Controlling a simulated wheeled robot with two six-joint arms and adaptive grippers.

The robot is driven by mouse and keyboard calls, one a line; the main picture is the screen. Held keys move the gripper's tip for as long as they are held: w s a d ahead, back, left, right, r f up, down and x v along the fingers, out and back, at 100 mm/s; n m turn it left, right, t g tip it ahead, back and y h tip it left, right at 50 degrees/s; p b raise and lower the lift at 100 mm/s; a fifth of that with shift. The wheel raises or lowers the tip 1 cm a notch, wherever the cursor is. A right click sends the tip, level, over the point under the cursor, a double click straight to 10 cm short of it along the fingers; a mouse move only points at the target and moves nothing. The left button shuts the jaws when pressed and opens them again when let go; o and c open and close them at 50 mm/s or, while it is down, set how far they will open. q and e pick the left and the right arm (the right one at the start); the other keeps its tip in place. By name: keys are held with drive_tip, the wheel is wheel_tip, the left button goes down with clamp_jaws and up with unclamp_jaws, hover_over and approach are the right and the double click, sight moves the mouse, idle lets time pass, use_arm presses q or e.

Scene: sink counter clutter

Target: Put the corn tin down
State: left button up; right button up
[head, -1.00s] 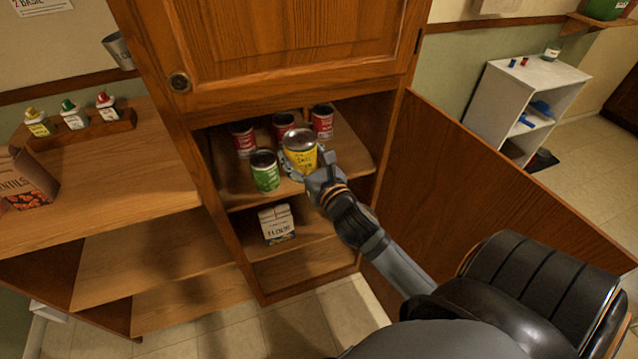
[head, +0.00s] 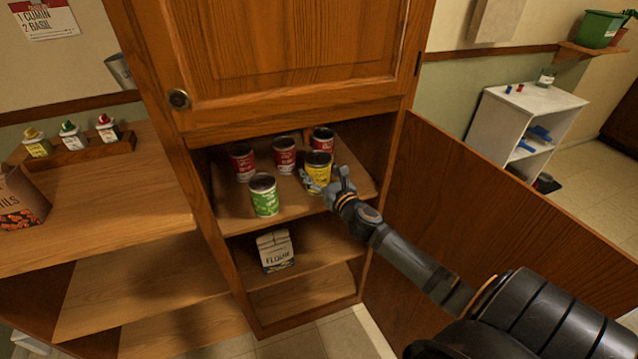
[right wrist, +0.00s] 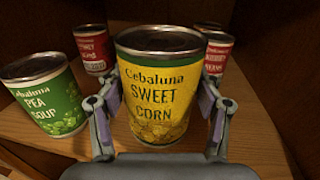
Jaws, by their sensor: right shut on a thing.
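The corn tin (head: 318,170) is yellow and labelled sweet corn. It is upright at the right front of the cabinet's upper shelf (head: 236,205), and it also fills the middle of the right wrist view (right wrist: 158,88). My right gripper (head: 326,182) is shut on it, with one finger on each side of the tin in the right wrist view (right wrist: 158,112). The tin's base appears at shelf level, but the contact is hidden by the gripper. My left gripper is not in view.
A green pea soup tin (head: 264,196) stands to the left of the corn tin. Red tins (head: 285,156) stand behind. A flour packet (head: 275,250) is on the shelf below. The open cabinet door (head: 470,210) is on the right, beside my right arm.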

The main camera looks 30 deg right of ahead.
sight(319, 180)
drive_tip(key=shift+w+d+f, duration=0.15)
drive_tip(key=shift+f, duration=0.1)
drive_tip(key=shift+w+d+f+b, duration=0.1)
drive_tip(key=shift+f+b, duration=1.4)
drive_tip(key=shift+f, duration=0.35)
drive_tip(key=o, duration=1.6)
drive_tip(key=shift+r, duration=0.1)
